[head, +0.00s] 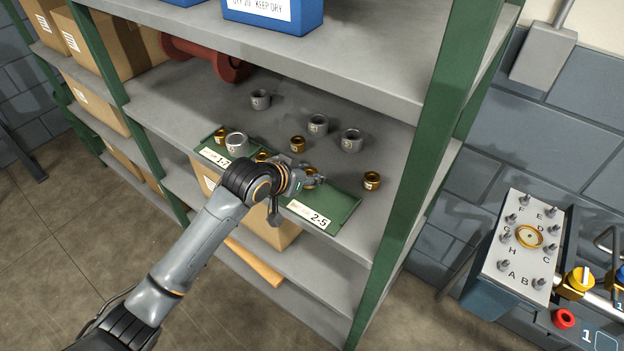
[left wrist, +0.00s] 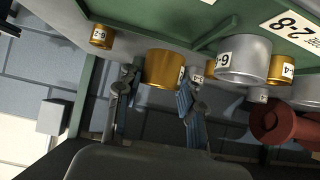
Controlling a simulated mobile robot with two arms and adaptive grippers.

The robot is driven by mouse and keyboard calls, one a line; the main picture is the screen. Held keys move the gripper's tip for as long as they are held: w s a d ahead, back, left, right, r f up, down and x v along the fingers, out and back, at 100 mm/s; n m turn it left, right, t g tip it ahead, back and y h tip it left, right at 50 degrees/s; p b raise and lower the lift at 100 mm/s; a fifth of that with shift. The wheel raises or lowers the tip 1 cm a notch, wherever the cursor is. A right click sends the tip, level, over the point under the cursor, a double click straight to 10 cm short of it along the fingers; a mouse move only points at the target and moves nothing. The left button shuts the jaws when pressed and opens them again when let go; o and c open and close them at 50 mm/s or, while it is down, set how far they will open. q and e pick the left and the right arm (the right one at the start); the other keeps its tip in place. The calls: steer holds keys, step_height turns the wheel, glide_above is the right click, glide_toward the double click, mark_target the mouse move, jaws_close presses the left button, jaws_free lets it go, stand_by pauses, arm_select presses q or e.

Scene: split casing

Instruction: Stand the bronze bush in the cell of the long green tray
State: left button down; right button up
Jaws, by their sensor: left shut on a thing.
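My left gripper (head: 305,182) is shut on a bronze bush (head: 311,174) over the right part of the long green tray (head: 342,207). In the left wrist view the bronze bush (left wrist: 161,69) sits between the two fingers (left wrist: 155,98), with part of a pale label at its edge. I cannot tell whether its base touches the tray. The tray carries front labels, "1-7" and "2-5", and a divider shows in the left wrist view. My forearm and wrist hide its middle. My right gripper is not in view.
A grey bush (head: 237,144) and bronze bushes (head: 220,135) stand at the tray's left part. A bronze bush (head: 372,180) stands right of the tray. Several more bushes (head: 352,140) stand behind on the shelf. A green upright (head: 425,150) and the upper shelf (head: 300,62) bound the space.

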mark_target(312, 192)
arm_select(q)
steer(key=shift+w+d+f, duration=0.25)
steer(key=shift+w+f, duration=0.2)
step_height(312, 192, down, 3)
steer(key=shift+d+r+p, duration=0.1)
steer(key=shift+d+p, duration=0.05)
steer(key=shift+p, duration=0.7)
steer(key=shift+f, duration=0.3)
steer(key=shift+w, duration=0.1)
steer(key=c, duration=1.1)
jaws_free()
steer(key=shift+f, duration=0.2)
steer(key=shift+r, duration=0.2)
steer(key=b+v, duration=0.1)
steer(key=v, duration=1.1)
steer(key=shift+b, duration=0.35)
